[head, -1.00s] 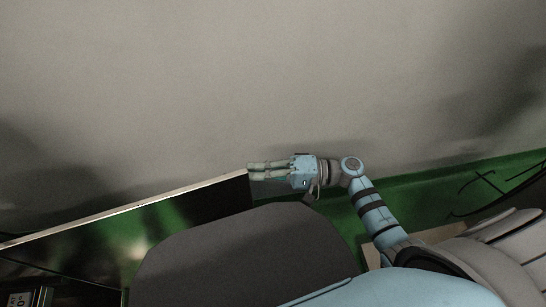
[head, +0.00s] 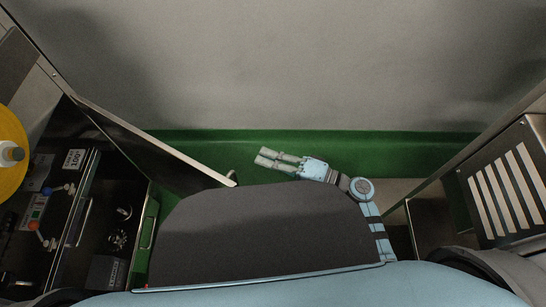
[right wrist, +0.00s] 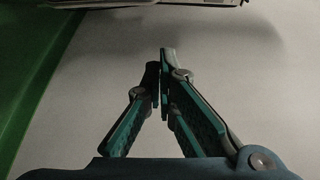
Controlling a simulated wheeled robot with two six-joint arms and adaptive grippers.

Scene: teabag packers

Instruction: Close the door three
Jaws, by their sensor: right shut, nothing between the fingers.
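A dark door panel (head: 160,158) with a pale top edge stands open on the left in the head view. It slants from the machine at upper left toward the middle. A small pale handle-like part (head: 232,175) is at its free end. My right gripper (head: 264,157) is just right of that end, fingers pointing left, with a small gap to the door. Its fingers also show in the right wrist view (right wrist: 162,62), tips together and holding nothing. My left gripper is out of view. Whether this panel is door three cannot be told.
A black machine interior with a gauge (head: 118,238) and switches lies at left, beside a yellow disc (head: 12,150). A slotted metal panel (head: 507,188) stands at right. A green floor strip (head: 390,146) and open grey floor (head: 300,70) lie ahead.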

